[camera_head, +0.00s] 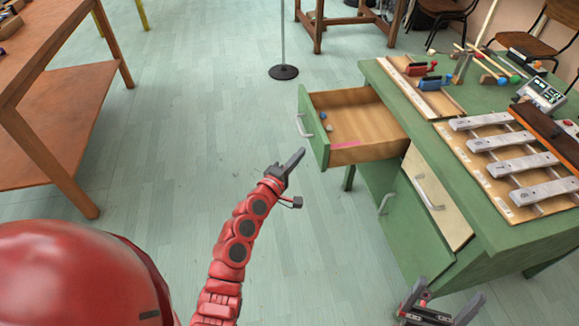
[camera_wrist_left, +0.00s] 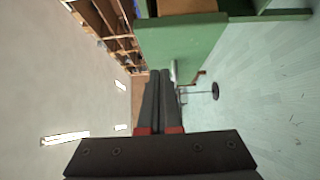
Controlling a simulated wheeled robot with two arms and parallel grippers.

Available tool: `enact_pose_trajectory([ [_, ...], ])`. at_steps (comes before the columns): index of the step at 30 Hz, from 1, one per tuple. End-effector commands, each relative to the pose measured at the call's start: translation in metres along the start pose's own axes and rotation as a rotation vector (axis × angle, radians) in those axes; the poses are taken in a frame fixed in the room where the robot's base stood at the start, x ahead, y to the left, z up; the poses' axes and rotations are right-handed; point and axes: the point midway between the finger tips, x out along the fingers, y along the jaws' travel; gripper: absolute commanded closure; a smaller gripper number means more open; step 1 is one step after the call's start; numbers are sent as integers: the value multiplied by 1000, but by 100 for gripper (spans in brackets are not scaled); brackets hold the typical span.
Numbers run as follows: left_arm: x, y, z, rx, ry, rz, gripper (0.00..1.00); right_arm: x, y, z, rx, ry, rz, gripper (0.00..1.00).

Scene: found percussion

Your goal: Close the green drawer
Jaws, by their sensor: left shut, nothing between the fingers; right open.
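The green drawer (camera_head: 314,128) is pulled out from the upper part of the green desk (camera_head: 464,206). Its green front carries a metal handle (camera_head: 303,126), and small items lie on its wooden floor. My left gripper (camera_head: 300,154) is shut and empty, just in front of the drawer and slightly below its front in the head view. In the left wrist view the shut fingers (camera_wrist_left: 160,75) point toward the green drawer front (camera_wrist_left: 183,45); I cannot tell if they touch it. My right gripper (camera_head: 443,306) is open and empty at the bottom right, beside the desk.
A metal xylophone (camera_head: 513,157) and other instruments cover the desk top. A cream drawer front (camera_head: 437,196) and a green door with handles sit below. A wooden table (camera_head: 60,90) stands at left. A round stand base (camera_head: 283,72) is on the floor; the middle floor is clear.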

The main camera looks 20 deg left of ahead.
Motion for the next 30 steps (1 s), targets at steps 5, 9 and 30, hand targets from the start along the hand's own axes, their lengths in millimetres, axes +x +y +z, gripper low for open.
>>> enact_pose_trajectory([
  [5,23,2,18,-1,-4,0,100,6,0,-1,0,0,0,0],
  [9,32,0,26,-1,-1,-1,100,8,0,-1,0,0,0,0],
  [30,46,2,40,1,-2,3,100,10,0,-2,0,0,0,0],
])
